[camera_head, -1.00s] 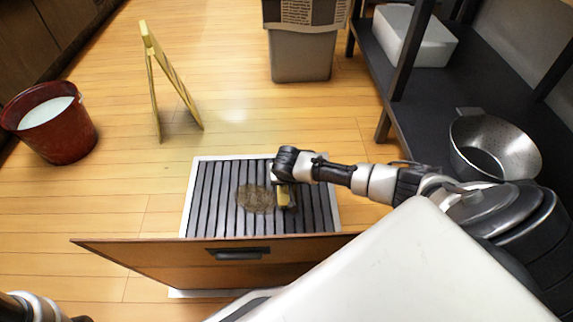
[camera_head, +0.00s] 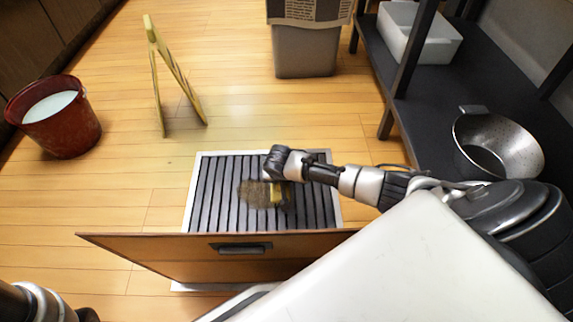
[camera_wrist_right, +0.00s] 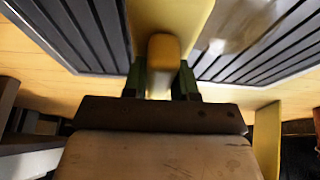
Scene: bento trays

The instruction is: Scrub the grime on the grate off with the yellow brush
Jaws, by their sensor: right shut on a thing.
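The grate (camera_head: 207,193) is a dark slatted panel in a white frame, set on the floor. A brown grime patch (camera_head: 254,195) lies near its middle. My right gripper (camera_head: 274,178) is over the grate, shut on the yellow brush (camera_head: 276,196), which is over the right part of the grime. In the right wrist view my gripper (camera_wrist_right: 161,82) has its fingers on either side of the yellow handle (camera_wrist_right: 163,52). The bristles are hidden there, and a pale blurred patch shows on the slats to the right. My left gripper is out of view.
A brown panel (camera_head: 180,255) with a dark handle stands along the grate's near side. A yellow floor sign (camera_head: 163,75), a red bucket (camera_head: 62,125) and a grey bin (camera_head: 305,52) stand on the floor. A dark shelf (camera_head: 425,100) holds a pot (camera_head: 520,150) at the right.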

